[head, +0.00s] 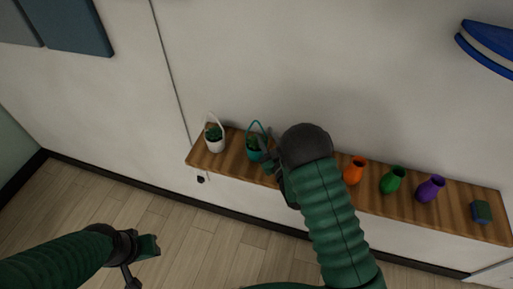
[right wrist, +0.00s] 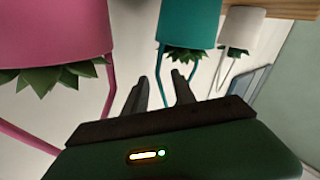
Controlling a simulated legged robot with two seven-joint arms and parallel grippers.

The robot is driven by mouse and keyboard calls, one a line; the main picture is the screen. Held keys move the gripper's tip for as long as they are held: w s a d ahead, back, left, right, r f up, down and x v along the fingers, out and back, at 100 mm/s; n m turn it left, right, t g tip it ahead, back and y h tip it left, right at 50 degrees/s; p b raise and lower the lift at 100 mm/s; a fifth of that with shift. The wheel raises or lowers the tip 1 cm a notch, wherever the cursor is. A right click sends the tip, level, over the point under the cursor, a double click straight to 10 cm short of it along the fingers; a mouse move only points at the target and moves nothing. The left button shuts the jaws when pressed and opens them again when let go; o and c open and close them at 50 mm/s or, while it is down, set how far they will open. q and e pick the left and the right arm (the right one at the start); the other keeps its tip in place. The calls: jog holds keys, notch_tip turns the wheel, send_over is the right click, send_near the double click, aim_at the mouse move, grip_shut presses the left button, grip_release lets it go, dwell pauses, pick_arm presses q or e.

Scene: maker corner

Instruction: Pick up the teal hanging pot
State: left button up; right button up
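The teal hanging pot (head: 254,154) stands on the wooden shelf with a green plant and a raised teal handle. In the right wrist view the teal pot (right wrist: 190,25) appears upside down, just beyond the fingertips. My right gripper (head: 268,163) is beside the pot, on its right in the head view. In the right wrist view its two fingers (right wrist: 162,80) are apart with nothing clearly between them. Whether a finger touches the teal handle I cannot tell. My left gripper (head: 146,259) is low at the left, away from the shelf; its opening is unclear.
A white hanging pot (head: 215,141) stands left of the teal one. A pink hanging pot (right wrist: 55,35) is close on the other side, hidden by my arm in the head view. Orange (head: 355,171), green (head: 392,181) and purple (head: 430,189) vases stand farther right on the shelf (head: 455,219).

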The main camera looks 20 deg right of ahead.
jog(key=shift+w+a, duration=0.15)
jog(key=shift+w, duration=0.5)
jog(key=shift+s, duration=0.1)
grip_shut()
dwell(0.8)
